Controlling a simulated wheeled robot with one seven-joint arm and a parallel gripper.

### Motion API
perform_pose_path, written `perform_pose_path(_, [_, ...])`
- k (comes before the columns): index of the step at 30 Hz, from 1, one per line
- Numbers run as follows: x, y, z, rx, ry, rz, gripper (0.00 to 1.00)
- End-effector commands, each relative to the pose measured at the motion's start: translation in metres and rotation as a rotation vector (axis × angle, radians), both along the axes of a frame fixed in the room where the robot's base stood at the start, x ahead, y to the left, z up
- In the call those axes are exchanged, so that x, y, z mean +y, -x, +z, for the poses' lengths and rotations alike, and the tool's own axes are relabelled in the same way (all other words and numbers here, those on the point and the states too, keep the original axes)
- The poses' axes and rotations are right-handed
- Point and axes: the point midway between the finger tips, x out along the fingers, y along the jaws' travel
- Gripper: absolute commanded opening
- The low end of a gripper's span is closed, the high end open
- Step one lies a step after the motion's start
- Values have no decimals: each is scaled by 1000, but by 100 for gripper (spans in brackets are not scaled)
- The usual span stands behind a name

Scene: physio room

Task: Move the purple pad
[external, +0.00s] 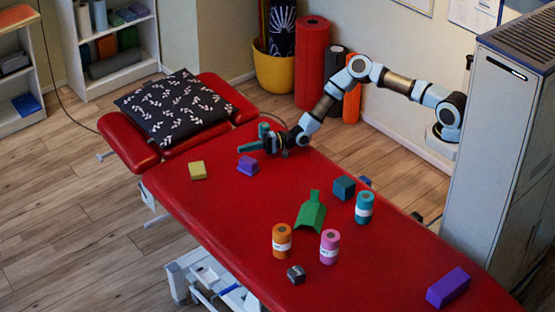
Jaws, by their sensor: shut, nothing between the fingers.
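Two purple things lie on the red treatment table (215,205). A small purple pad (248,167) with a stepped outline lies near the head end, and a larger purple block (448,287) lies near the front right end. I cannot tell from this view which one the task names. My gripper (243,150) is shut and empty. Its teal fingers are just behind and above the small purple pad, pointing left. I cannot tell whether they touch it.
A yellow block (198,171) lies left of the small pad. A green wedge-shaped piece (311,214), teal cube (343,188), teal roll (364,208), orange roll (282,241), pink roll (329,247) and dark cube (296,274) stand mid-table. A patterned cushion (175,108) covers the headrest.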

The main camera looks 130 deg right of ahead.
Motion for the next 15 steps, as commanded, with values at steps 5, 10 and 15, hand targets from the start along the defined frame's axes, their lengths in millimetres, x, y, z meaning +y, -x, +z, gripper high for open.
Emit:
perform_pose_path(5, [1,0,-18,-1,0,-1,0])
perform_pose_path(10, [9,0,-18,-1,1,-1,0])
perform_pose_path(15, [10,0,-19,-1,3,-1,0])
